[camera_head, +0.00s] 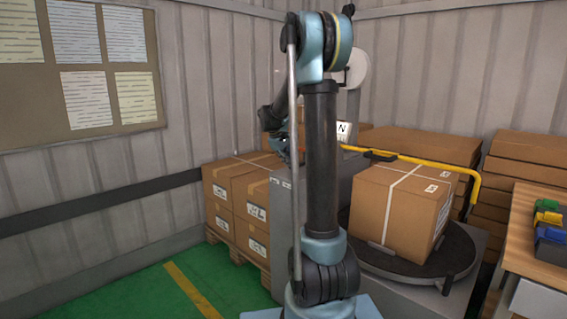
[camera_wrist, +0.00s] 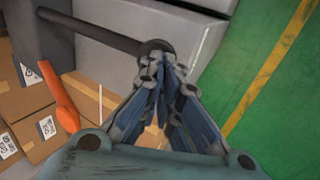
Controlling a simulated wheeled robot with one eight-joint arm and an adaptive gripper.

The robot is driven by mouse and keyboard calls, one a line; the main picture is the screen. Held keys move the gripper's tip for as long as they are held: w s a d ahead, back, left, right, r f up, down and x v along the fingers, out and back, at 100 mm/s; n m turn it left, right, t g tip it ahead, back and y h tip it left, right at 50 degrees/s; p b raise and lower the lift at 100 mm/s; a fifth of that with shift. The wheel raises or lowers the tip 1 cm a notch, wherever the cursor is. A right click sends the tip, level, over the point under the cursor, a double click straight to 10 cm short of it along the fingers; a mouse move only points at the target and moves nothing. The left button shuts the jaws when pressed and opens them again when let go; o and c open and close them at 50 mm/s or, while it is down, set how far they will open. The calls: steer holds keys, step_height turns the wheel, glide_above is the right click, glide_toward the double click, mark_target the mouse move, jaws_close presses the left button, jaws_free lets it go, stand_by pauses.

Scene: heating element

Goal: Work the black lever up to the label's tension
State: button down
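The black lever (camera_wrist: 95,28) runs from the upper left to a rounded end (camera_wrist: 157,47) in the wrist view. My gripper (camera_wrist: 163,72) has its blue-padded fingers drawn together at the tips, right at that end. The tips overlap the rounded end in the picture; I cannot tell whether they touch it. In the head view my gripper (camera_head: 287,152) is small and dark, left of my arm, and the lever cannot be made out. A white label (camera_head: 345,132) with a partly visible "N" shows behind my arm. Its full text is hidden.
Stacked cartons (camera_head: 238,200) stand behind left. An orange handle (camera_wrist: 58,97) lies left of my fingers. Green floor (camera_head: 140,295) is clear at left.

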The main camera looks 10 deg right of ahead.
steer(key=shift+s+d+f, duration=0.1)
steer(key=shift+s+f, duration=0.05)
steer(key=shift+s, duration=0.05)
steer(key=shift+w+a+r, duration=0.15)
steer(key=shift+a+r, duration=0.05)
steer(key=shift+r, duration=0.15)
steer(key=v, duration=1.3)
steer(key=shift+d+r, duration=0.15)
steer(key=shift+r, duration=0.15)
steer(key=shift+w, duration=0.1)
steer(key=s+f+m+y, duration=0.1)
steer(key=s+f+m, duration=0.1)
steer(key=s+f, duration=0.6)
steer(key=s+f+m+y, duration=0.2)
steer(key=s+f, duration=0.6)
steer(key=s, duration=1.2)
steer(key=s+f+m+g+y, duration=0.1)
steer(key=s+f+m, duration=0.2)
steer(key=s+f, duration=0.6)
steer(key=s, duration=0.4)
steer(key=shift+s+d, duration=0.15)
steer(key=shift+s, duration=0.25)
